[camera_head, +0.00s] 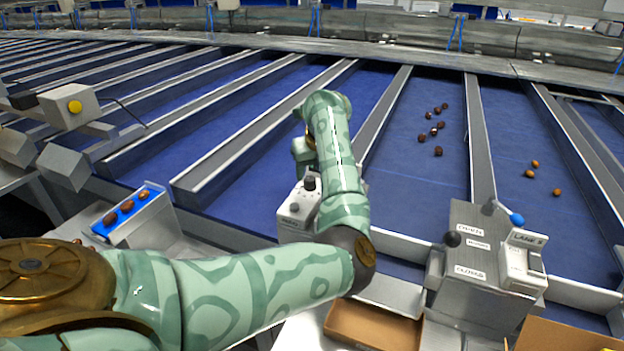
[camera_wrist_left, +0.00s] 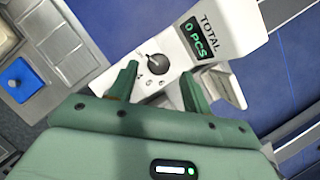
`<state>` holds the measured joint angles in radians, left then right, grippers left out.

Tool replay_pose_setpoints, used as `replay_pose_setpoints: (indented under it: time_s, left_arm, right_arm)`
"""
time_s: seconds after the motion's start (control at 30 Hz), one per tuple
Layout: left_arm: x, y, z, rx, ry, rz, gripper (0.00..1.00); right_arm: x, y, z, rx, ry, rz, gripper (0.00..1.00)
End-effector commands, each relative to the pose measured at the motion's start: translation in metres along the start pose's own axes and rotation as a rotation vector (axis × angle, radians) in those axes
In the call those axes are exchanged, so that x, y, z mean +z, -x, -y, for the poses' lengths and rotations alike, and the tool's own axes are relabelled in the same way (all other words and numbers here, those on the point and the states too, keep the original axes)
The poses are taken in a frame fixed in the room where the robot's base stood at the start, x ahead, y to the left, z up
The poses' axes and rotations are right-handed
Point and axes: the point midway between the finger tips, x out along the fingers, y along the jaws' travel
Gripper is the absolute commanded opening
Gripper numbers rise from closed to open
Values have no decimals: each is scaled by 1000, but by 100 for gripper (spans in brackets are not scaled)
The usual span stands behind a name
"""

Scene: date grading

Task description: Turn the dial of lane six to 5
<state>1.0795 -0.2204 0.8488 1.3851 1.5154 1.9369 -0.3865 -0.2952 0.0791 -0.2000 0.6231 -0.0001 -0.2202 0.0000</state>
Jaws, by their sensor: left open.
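My left gripper (camera_wrist_left: 159,74) is open in the left wrist view. Its two green fingers point at a white counter box (camera_wrist_left: 207,42) with a display reading TOTAL 0 PCS. A dark round dial (camera_wrist_left: 155,60) on this box lies between and just beyond the fingertips, with no clear contact. The dial's number marks are too small to read. In the head view the gripper (camera_head: 303,158) is partly hidden behind my forearm, above a white box (camera_head: 297,218) with a black knob (camera_head: 309,183). I cannot read a lane number on that box. My right gripper is not in view.
A grey box (camera_head: 490,262) with a blue-tipped lever (camera_head: 516,219) and a lane label stands at the right. Dates lie on the blue lanes (camera_head: 437,132). A tray of dates (camera_head: 128,208) is at the left. An open cardboard box (camera_head: 372,328) is in front.

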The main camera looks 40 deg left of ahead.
Motion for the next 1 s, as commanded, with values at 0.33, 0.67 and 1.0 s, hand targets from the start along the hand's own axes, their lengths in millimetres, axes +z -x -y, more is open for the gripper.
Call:
replay_pose_setpoints:
  time_s: [0.33,0.67,1.0]
  left_arm:
    - [0,-29,0,0,1,1,49]
    - [0,-29,0,0,1,1,13]
    - [0,-29,0,8,19,1,4]
  right_arm:
    - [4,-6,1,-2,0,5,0]
    - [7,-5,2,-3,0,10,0]
    - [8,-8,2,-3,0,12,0]
